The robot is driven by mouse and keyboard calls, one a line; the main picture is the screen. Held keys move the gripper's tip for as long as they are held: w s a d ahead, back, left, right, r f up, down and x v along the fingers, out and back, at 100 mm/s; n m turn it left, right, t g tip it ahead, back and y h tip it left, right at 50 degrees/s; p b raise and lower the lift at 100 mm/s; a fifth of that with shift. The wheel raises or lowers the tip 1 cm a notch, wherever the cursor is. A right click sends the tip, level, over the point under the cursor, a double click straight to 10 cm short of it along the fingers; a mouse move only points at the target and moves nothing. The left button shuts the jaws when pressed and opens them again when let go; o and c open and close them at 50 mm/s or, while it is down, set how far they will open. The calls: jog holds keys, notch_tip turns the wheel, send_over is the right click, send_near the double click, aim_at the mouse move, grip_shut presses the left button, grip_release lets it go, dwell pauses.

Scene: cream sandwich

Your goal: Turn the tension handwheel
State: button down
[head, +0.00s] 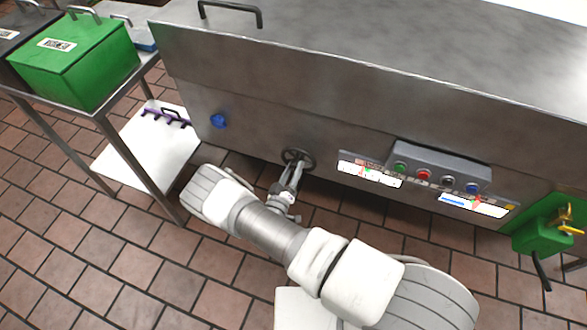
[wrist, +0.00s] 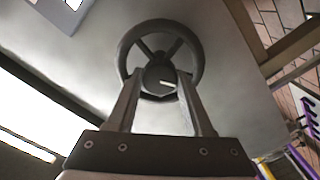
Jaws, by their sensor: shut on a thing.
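The tension handwheel is a dark spoked wheel (head: 298,156) low on the front panel of the steel machine, left of the control box. In the wrist view the handwheel (wrist: 160,32) fills the upper middle, with its round hub and a light mark on the hub. My gripper (head: 296,168) reaches to the wheel from below. In the wrist view its two fingers (wrist: 160,85) stand on either side of the hub, shut on it. The lower part of the wheel's rim is partly hidden by the fingers.
The steel machine (head: 330,100) has a blue knob (head: 218,121) to the left and a button box (head: 440,168) to the right. A green box (head: 75,62) sits on a rack at left. A green block with a yellow tap (head: 543,228) is at far right.

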jog(key=shift+c, duration=1.5)
grip_release()
jog(key=shift+s, duration=0.15)
jog(key=p+v, duration=0.1)
jog(key=v, duration=1.6)
jog(key=shift+p, duration=0.35)
jog(key=shift+a, duration=0.1)
